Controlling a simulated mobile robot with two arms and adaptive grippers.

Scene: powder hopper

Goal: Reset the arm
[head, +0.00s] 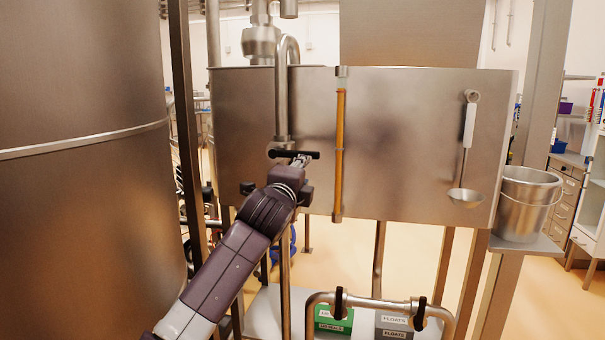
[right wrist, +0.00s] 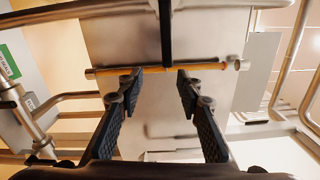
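My right arm reaches up from the bottom of the head view toward the steel hopper (head: 400,130). Its gripper (head: 302,162) is in front of the hopper wall, just below a black crossbar handle (head: 280,153) at the foot of a bent steel pipe. In the right wrist view the two fingers (right wrist: 158,82) stand apart with nothing between them. A dark bar (right wrist: 165,18) lies beyond the fingertips there; I cannot tell if anything touches it. My left gripper is in neither view.
An amber sight tube (head: 340,150) runs down the hopper front. A ladle (head: 467,160) hangs to its right, and a steel bucket (head: 527,205) stands on a side shelf. A large tank (head: 75,220) fills the left. A pipe rail (head: 375,302) crosses low in front.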

